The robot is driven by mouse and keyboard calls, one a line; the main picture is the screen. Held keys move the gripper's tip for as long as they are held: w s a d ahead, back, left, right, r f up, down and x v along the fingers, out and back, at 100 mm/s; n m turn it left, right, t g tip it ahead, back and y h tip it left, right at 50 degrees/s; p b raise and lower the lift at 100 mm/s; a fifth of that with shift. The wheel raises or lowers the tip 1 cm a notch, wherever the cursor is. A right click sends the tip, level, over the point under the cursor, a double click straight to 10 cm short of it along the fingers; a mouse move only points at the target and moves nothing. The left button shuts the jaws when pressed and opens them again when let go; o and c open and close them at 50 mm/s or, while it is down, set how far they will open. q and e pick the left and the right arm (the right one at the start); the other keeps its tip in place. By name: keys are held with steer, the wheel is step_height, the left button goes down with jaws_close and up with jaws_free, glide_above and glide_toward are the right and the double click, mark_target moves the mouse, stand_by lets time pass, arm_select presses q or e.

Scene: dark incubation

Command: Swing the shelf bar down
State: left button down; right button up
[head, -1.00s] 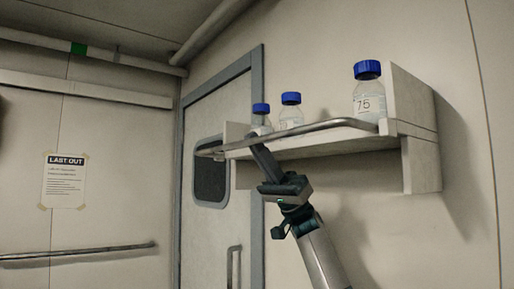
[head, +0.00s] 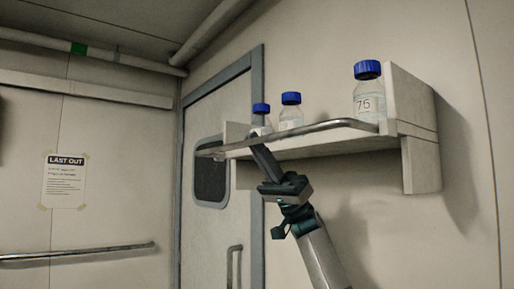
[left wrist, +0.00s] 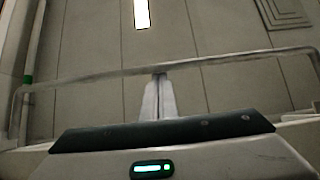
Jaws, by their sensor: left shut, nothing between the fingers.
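The shelf bar (head: 310,130) is a bent metal rail along the front of the wall shelf (head: 422,165), at about the height of the bottle bases. My left gripper (head: 254,141) reaches up from below, its fingers shut and empty, with the tips at the bar left of its middle. In the left wrist view the bar (left wrist: 235,60) runs across the picture, and the closed fingertips (left wrist: 160,76) meet its line near the middle. I cannot tell whether they touch it. My right gripper is not in view.
Blue-capped bottles stand on the shelf: a large one (head: 368,95) at the right and two smaller ones (head: 291,112) (head: 261,118) further left. A grey-framed door (head: 215,110) is behind. A handrail (head: 80,253) and a sign (head: 63,182) are on the left wall. Below the shelf is free room.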

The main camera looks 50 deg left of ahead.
arm_select(q)
steer(key=shift+f, duration=0.1)
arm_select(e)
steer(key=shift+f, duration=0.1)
